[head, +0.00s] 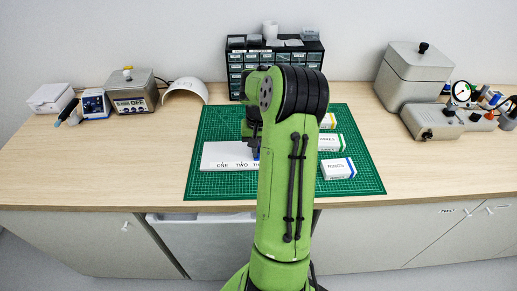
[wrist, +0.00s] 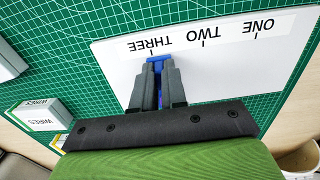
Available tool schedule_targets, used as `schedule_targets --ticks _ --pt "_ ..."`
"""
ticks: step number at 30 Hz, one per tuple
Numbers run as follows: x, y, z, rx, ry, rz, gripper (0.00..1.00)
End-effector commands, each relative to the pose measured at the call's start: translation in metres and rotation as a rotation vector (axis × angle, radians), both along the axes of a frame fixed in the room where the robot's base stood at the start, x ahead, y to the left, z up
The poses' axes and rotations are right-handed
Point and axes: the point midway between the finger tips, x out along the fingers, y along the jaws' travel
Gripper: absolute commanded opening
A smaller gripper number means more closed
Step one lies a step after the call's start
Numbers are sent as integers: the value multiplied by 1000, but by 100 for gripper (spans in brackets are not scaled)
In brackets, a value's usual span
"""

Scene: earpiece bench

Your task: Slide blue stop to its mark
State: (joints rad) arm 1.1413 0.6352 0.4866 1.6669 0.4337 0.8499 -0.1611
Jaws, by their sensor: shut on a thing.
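A white board (head: 222,150) lies on the green mat, marked ONE, TWO and THREE, and in the wrist view the board (wrist: 240,75) shows a tick by each word. The blue stop (wrist: 158,61) is at the THREE end of the board, close to the THREE tick and slightly on its TWO side. My gripper (wrist: 156,72) is shut on the blue stop, one finger on each side. Which mark is meant is not shown.
The green cutting mat (head: 215,120) covers the bench middle. Small labelled boxes, such as the RINGS box (head: 337,169), stand right of my arm. A drawer cabinet (head: 236,66) stands behind, with instruments at both sides.

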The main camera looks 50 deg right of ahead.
Motion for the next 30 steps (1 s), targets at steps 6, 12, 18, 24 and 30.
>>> schedule_targets --ticks 6,12,18,24,30 --pt "0 -1 1 -1 0 -1 0" --pt "-2 -2 1 -2 0 0 0" --pt "-2 -2 0 -2 -1 0 18" --pt "-2 -2 0 -1 -1 0 38" --pt "-2 -2 1 -1 -1 0 38"
